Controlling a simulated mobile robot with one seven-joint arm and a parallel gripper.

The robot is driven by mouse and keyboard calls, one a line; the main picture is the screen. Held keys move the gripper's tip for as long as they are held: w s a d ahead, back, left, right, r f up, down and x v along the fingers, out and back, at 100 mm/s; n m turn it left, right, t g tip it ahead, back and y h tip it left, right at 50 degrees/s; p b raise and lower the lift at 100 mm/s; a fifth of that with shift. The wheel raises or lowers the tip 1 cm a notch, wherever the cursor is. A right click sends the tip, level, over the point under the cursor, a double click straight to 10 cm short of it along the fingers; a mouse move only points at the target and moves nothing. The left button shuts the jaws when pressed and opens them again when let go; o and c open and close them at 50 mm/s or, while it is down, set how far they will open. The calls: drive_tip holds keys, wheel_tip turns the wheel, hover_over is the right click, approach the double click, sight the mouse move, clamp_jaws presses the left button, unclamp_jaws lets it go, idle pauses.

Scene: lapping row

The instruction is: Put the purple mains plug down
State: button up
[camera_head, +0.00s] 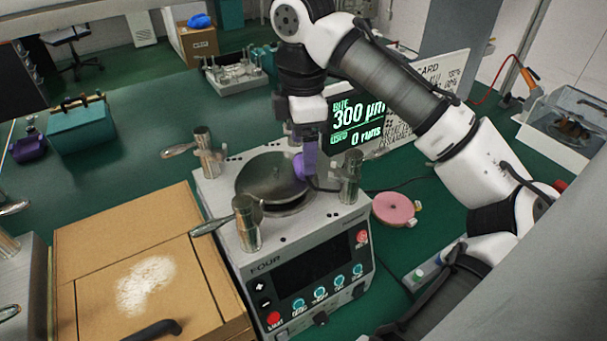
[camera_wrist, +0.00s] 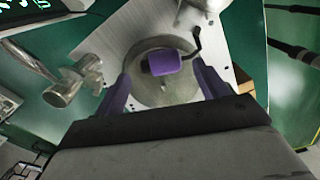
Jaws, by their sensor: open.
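The purple mains plug (camera_wrist: 165,62) lies over the grey round plate (camera_wrist: 150,92) of the machine marked FOUR, with a short black cable at its upper right. In the head view, the plug (camera_head: 298,166) is at the plate's right edge, partly hidden by my gripper. My gripper (camera_wrist: 161,74) is open, pointing down, with its purple fingers on either side of the plug and a gap showing at each side. In the head view my gripper (camera_head: 309,150) is low over the right part of the plate (camera_head: 262,180). I cannot tell whether the plug's underside touches the plate.
Metal clamp posts (camera_head: 248,222) with handles stand around the plate. A cardboard box (camera_head: 130,235) with white powder is at left. A pink disc (camera_head: 394,209) lies right of the machine, and a display (camera_head: 357,122) stands behind.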

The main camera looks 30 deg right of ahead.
wheel_tip(320, 180, down, 2)
drive_tip(key=shift+f+b, duration=0.15)
drive_tip(key=shift+b, duration=0.8)
drive_tip(key=shift+c, duration=0.2)
drive_tip(key=c, duration=1.1)
drive_tip(key=shift+r, duration=0.2)
wheel_tip(320, 180, up, 6)
drive_tip(key=b, duration=0.3)
drive_tip(key=shift+r, duration=0.25)
